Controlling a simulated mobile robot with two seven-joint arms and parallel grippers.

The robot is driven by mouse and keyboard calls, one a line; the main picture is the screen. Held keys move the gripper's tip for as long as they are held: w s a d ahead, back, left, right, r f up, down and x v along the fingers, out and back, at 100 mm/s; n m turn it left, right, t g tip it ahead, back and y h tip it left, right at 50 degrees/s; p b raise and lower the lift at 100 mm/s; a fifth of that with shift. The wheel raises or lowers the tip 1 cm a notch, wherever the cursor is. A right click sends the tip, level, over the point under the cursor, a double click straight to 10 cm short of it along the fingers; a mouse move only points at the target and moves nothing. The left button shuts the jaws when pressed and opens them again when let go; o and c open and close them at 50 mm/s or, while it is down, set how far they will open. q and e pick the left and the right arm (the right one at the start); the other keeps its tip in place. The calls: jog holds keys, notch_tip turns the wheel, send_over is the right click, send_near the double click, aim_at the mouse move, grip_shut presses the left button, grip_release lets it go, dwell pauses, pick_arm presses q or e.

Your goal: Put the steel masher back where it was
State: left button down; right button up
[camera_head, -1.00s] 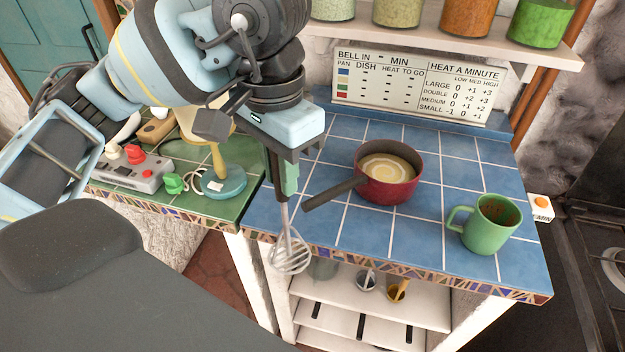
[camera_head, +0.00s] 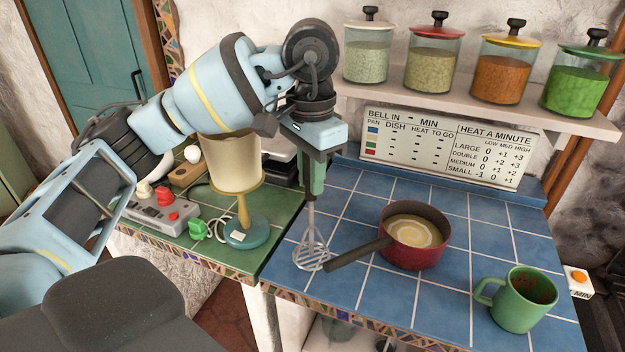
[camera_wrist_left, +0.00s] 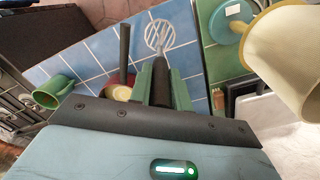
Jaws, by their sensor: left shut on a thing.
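I cannot tell whether the head touches the tiles. My right gripper is not in view.
A red pan (camera_head: 414,240) of pale soup stands right of the masher, its dark handle close to the masher's head. A green mug (camera_head: 520,300) stands at the front right. A lamp (camera_head: 236,165) stands left on green tiles. Jars (camera_head: 432,72) line the shelf above.

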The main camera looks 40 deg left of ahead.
pick_arm(q)
jog(key=w+f, duration=0.1)
jog(key=w+a+f, duration=0.1)
jog(key=w+f, duration=0.1)
jog(key=shift+w+a+f+p, duration=0.1)
jog(key=shift+a+f+p, duration=0.25)
jog(key=shift+a+p, duration=0.05)
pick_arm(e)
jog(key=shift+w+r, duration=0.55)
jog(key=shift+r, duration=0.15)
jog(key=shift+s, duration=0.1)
pick_arm(q)
jog(key=shift+f, duration=0.15)
jog(key=c, duration=1.8)
grip_release()
jog(key=shift+f, duration=0.15)
jog(key=o, duration=0.5)
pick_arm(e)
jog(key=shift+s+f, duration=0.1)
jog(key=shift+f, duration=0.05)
